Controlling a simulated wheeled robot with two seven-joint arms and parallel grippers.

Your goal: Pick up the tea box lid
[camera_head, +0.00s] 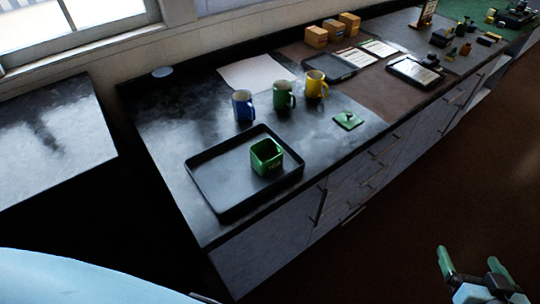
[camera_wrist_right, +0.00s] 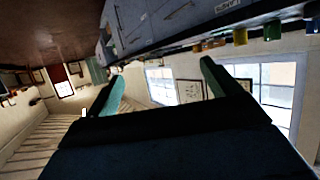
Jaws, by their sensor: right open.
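The green tea box lid (camera_head: 348,121) lies flat on the dark counter, right of the mugs. The open green tea box (camera_head: 266,157) stands on a black tray (camera_head: 216,203) near the counter's front. My right gripper (camera_head: 472,262) is at the lower right, over the floor and well away from the counter and lid. Its green-tipped fingers are apart with nothing between them. They also show in the right wrist view (camera_wrist_right: 160,88), tilted, with the counter beyond. I cannot make out the lid in that view. My left gripper is not in view.
Blue (camera_head: 243,106), green (camera_head: 284,95) and yellow (camera_head: 316,85) mugs stand behind the tray, left of the lid. A white sheet (camera_head: 256,72) lies behind them. Small orange boxes (camera_head: 333,30) and dark trays (camera_head: 415,71) are farther along. The counter around the lid is clear.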

